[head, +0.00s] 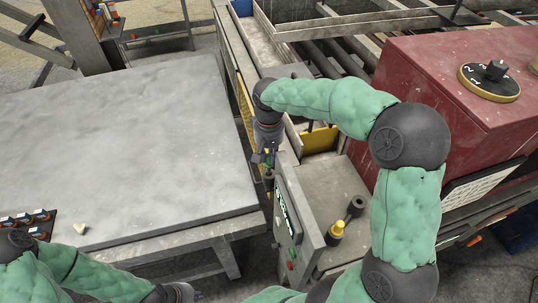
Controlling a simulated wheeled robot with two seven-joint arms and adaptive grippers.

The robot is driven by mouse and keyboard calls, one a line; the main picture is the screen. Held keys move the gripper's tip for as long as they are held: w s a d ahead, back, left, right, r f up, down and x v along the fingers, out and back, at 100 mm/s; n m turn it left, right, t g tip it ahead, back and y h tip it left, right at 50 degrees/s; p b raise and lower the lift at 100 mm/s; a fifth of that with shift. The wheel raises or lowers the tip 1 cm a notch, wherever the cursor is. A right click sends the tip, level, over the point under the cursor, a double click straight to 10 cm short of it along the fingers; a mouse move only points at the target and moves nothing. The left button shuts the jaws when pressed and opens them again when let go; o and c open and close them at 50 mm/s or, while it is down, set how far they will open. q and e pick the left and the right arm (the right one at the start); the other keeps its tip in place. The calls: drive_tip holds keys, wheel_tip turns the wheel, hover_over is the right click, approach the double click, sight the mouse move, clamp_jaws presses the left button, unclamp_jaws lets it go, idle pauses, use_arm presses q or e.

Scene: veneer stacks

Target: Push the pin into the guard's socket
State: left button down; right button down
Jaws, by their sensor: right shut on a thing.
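My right gripper (267,158) points down at the gap between the grey table and the machine, beside the yellow mesh guard (243,108). It is shut on a small thin thing that looks like the pin; the gripper largely hides it. I cannot make out the guard's socket or whether the pin touches it. My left gripper (192,293) is at the bottom edge of the view, away from the guard; its fingers are too cut off to read.
The grey table (140,140) is mostly bare, with a small pale wedge (80,229) and a dark rack (40,222) of small parts at its left. A red cabinet (450,90) stands right.

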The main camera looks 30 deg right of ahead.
drive_tip(key=shift+r, duration=0.25)
drive_tip(key=shift+n, duration=0.3)
drive_tip(key=shift+f+b, duration=0.5)
drive_tip(key=shift+f, duration=0.5)
idle(0.5)
drive_tip(key=shift+r, duration=0.25)
drive_tip(key=shift+r+p, duration=0.75)
drive_tip(key=shift+m, duration=0.8)
drive_tip(key=shift+f+b, duration=0.8)
drive_tip(key=shift+f, duration=0.2)
